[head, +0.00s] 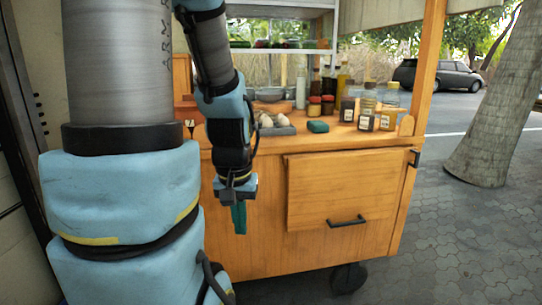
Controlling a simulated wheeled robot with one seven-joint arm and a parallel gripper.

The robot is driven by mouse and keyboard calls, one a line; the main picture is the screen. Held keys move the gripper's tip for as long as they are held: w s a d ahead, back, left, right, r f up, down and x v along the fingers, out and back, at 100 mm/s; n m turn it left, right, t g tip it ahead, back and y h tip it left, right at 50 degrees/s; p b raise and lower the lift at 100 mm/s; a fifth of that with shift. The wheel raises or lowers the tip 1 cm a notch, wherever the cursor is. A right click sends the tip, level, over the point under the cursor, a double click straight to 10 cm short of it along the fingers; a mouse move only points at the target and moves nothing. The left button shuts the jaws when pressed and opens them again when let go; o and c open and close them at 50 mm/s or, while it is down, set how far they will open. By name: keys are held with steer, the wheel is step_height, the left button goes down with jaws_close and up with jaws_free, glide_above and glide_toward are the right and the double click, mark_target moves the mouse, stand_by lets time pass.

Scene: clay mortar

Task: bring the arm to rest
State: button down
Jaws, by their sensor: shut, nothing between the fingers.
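My arm, blue and black, hangs down in the left half of the head view, in front of a wooden cart (245,255). My gripper (239,220) points downward, with its green fingers together and nothing held. It is in front of the cart's front panel, left of the drawer, below the level of the counter top. A large part of my own arm at the left hides the cart's left side.
The counter holds several jars and bottles (388,105), a green block (318,127), a tray of pale round items (272,128) and bowls (269,94). A drawer (345,190) has a black handle. A tree trunk (492,110) and open paving lie right.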

step_height(320, 180, up, 19)
steer(key=p, duration=1.6)
steer(key=shift+f, duration=0.1)
